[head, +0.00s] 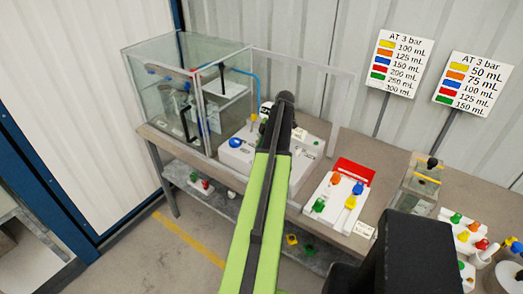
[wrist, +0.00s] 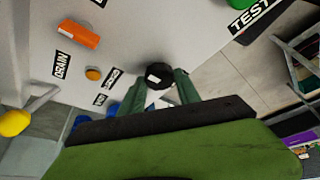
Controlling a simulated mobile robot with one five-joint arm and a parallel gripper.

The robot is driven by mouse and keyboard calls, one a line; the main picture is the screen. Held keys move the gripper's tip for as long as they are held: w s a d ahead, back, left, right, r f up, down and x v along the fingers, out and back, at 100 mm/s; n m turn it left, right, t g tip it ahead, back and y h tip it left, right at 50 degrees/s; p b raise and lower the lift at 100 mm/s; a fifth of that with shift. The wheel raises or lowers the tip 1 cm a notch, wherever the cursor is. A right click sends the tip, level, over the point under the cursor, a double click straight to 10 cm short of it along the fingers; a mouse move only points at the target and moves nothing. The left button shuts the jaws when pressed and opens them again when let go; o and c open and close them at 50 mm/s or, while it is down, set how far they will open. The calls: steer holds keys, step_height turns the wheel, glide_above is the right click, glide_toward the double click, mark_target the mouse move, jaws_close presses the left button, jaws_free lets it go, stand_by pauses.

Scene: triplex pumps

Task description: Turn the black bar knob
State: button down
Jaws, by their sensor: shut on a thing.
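The black bar knob (wrist: 159,74) is on the light grey panel in the wrist view, with a small white mark on its face. My gripper (wrist: 160,84) has its two green fingers on either side of the knob, shut on it. The knob's lower part and the finger contact are partly hidden. In the head view my green arm reaches to the white unit (head: 236,153) on the bench. There the arm covers the knob and the fingertips.
A glass case (head: 165,95) stands left of the unit. A white block with coloured knobs (head: 325,212) stands right.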

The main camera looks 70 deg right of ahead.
steer(key=shift+s, duration=0.15)
steer(key=c, duration=0.9)
jaws_free()
steer(key=shift+s, duration=0.1)
steer(key=shift+c, duration=0.2)
steer(key=shift+o, duration=0.4)
steer(key=shift+d+r+p, duration=0.15)
steer(key=shift+r+p, duration=0.45)
steer(key=shift+r, duration=0.05)
steer(key=p+v, duration=1.4)
steer(key=v, duration=0.2)
steer(key=shift+p, duration=0.4)
steer(key=shift+d, duration=0.15)
